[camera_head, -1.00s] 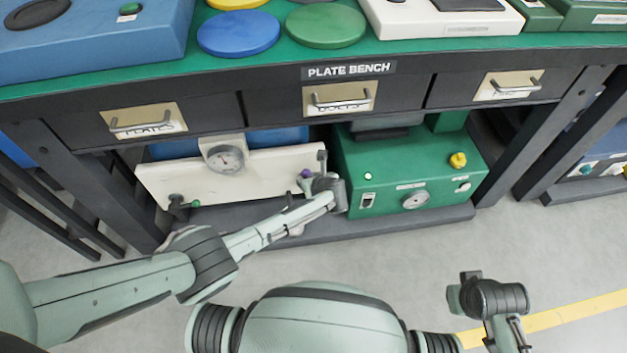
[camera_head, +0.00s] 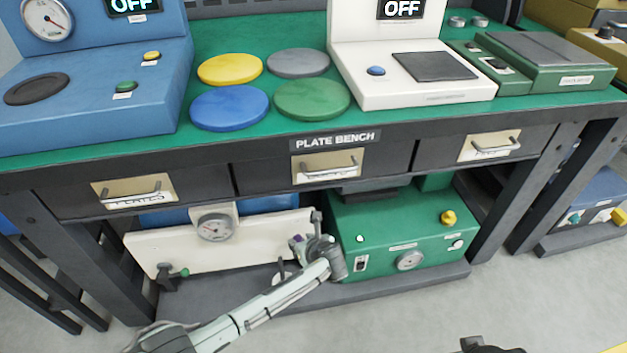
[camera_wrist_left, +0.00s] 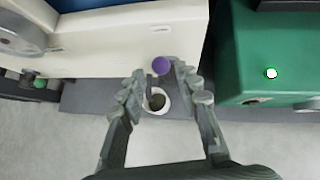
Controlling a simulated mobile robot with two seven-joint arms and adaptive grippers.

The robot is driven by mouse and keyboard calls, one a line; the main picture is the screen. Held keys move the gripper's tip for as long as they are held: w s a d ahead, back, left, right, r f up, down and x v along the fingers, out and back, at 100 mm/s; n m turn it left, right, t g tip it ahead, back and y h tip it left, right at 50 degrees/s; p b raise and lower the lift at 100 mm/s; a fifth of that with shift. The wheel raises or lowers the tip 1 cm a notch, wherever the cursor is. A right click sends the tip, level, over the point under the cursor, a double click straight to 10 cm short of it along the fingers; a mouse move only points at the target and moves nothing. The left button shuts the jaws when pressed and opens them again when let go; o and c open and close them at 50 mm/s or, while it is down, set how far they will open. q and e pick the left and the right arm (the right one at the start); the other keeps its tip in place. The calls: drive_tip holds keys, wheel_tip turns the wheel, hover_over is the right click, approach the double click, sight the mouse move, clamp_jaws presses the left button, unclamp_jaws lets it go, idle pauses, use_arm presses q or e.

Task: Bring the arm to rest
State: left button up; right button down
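My left arm (camera_head: 235,325) comes in from the bottom left of the head view and reaches under the bench. My left gripper (camera_wrist_left: 157,76) is open in the left wrist view, its two fingers apart. A purple knob (camera_wrist_left: 160,66) shows between the fingertips, at the right end of the white panel; I cannot tell whether the fingers touch it. The knob also shows in the head view (camera_head: 297,240), partly hidden by the gripper.
Drawers (camera_head: 325,167) hang above. The grey floor (camera_head: 480,310) in front is clear.

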use_arm(q)
drive_tip(key=shift+s+d+f, duration=0.6)
drive_tip(key=shift+s+d, duration=0.2)
drive_tip(key=shift+s, duration=0.05)
drive_tip(key=shift+x, duration=4)
